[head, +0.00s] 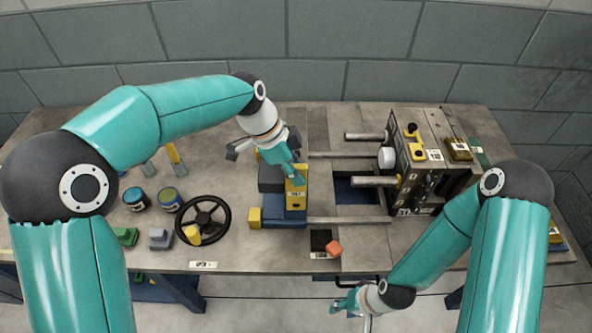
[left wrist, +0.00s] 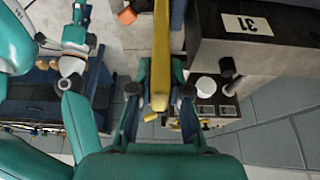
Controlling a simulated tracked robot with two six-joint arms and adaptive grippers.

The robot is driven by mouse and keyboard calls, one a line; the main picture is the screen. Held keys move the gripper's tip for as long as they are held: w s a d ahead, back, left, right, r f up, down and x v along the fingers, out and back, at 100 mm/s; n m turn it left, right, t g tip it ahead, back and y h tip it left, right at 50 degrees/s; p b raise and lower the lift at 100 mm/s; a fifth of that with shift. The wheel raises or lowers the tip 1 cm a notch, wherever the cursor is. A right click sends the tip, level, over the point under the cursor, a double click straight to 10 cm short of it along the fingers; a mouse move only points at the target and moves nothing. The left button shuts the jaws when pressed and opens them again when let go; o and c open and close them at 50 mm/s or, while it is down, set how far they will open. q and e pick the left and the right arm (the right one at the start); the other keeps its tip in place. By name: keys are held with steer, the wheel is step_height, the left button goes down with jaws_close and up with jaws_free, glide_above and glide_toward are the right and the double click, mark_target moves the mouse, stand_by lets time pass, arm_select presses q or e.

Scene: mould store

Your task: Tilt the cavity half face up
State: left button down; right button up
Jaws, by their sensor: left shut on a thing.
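A dark mould block (head: 432,165) with several bright guide pillars (head: 372,181) stands on its side at the right of the bench. The pillars point left; I cannot tell for sure whether it is the cavity half. A yellow bar with a small label (head: 297,195) stands above a blue base (head: 284,217) near the bench's middle. My left gripper (head: 292,172) is shut on this bar, which runs between its fingers in the left wrist view (left wrist: 161,60). My right gripper (head: 349,300) hangs in front of the bench's front edge; its jaw opening is unclear.
A black handwheel (head: 222,211), two jars (head: 137,198) and small coloured blocks (head: 125,237) are on the left of the bench. An orange block (head: 334,248) lies by a black square near the front edge. Rails cross the middle. A block wall closes the back.

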arm_select(q)
steer(key=a+f+h+b, duration=0.2)
steer(key=a+h+b, duration=0.5)
steer(key=b, duration=1)
arm_select(e)
step_height(320, 180, down, 17)
arm_select(q)
steer(key=shift+w+a+f, duration=0.1)
arm_select(e)
steer(key=shift+c, duration=0.2)
